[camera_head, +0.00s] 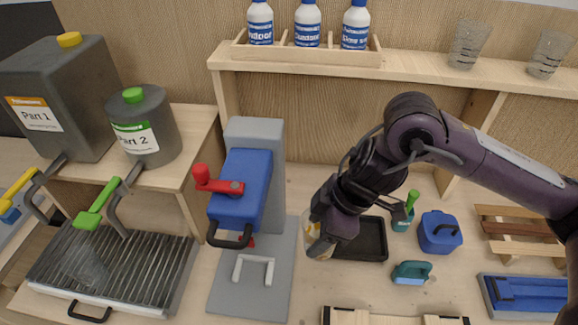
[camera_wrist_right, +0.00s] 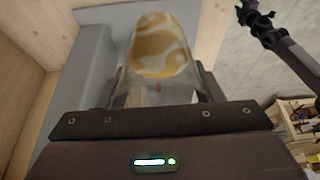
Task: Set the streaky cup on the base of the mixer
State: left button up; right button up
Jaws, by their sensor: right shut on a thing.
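The streaky cup (camera_wrist_right: 160,48), clear with orange-tan and white blotches, is held between the fingers of my right gripper (camera_wrist_right: 162,88). In the head view, the cup (camera_head: 312,236) shows partly behind my right gripper (camera_head: 330,232), just right of the mixer. The mixer has a grey column, a blue head (camera_head: 241,190) with a red lever, and a flat grey base (camera_head: 226,292). The cup is beside the base's right edge; its exact height is unclear. A dark arm end, apparently my left gripper (camera_wrist_right: 256,18), shows at the wrist view's upper right, too small to read.
A grated tray (camera_head: 150,270) with a clear cup (camera_head: 90,268) stands left of the mixer, below two dispensers. A black tray (camera_head: 365,242), a blue container (camera_head: 440,232) and a teal-handled tool (camera_head: 411,272) lie right. A shelf (camera_head: 420,68) holds bottles and glasses above.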

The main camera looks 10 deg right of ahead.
jog(key=w+d+f+m+t+h+b, duration=0.3)
jog(key=w+d+f+m+b, duration=0.3)
jog(key=m, duration=0.9)
jog(key=d+f+h+b, duration=0.1)
jog(key=d+b, duration=0.1)
jog(key=b, duration=0.1)
jog(key=shift+w+f, duration=0.3)
jog(key=shift+w, duration=0.05)
